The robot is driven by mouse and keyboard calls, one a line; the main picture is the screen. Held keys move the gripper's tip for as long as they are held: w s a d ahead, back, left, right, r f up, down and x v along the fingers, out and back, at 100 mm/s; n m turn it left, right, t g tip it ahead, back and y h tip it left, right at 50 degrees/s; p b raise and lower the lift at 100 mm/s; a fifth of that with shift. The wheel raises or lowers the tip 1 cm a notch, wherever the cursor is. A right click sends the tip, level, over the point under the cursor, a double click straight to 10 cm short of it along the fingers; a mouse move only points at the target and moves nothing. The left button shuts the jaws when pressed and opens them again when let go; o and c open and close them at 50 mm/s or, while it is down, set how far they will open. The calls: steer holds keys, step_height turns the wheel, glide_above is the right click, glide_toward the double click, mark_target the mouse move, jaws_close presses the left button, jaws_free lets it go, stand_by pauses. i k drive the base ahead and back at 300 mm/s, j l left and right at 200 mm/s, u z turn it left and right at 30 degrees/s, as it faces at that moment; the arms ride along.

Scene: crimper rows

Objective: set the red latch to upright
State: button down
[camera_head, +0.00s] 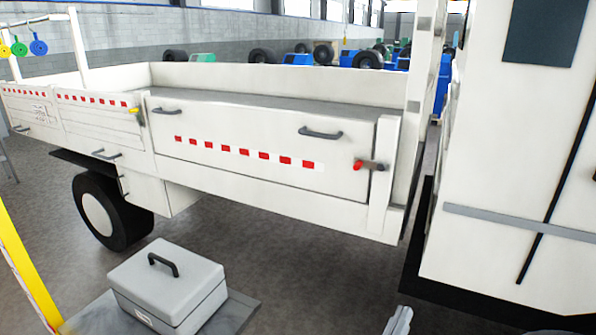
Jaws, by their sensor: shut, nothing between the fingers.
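The red latch (371,165) is on the right end of the white truck's side panel, beside the corner post. It lies about level, with its red handle pointing left and a dark pivot at its right end. My gripper (401,312) shows only as grey fingertips at the bottom edge, right of the middle. The fingers are together with nothing between them. They are well below the latch in the picture and apart from it.
The truck side panel (250,135) has dark handles and a yellow latch (135,111) at its left. A grey box (168,285) stands on a low platform at the lower left. A white cab (510,200) fills the right. Floor between is clear.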

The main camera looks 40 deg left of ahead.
mark_target(359, 162)
steer(key=i+j+u, duration=0.15)
steer(key=i+u, duration=0.95)
steer(key=z, duration=0.6)
steer(key=i, duration=0.05)
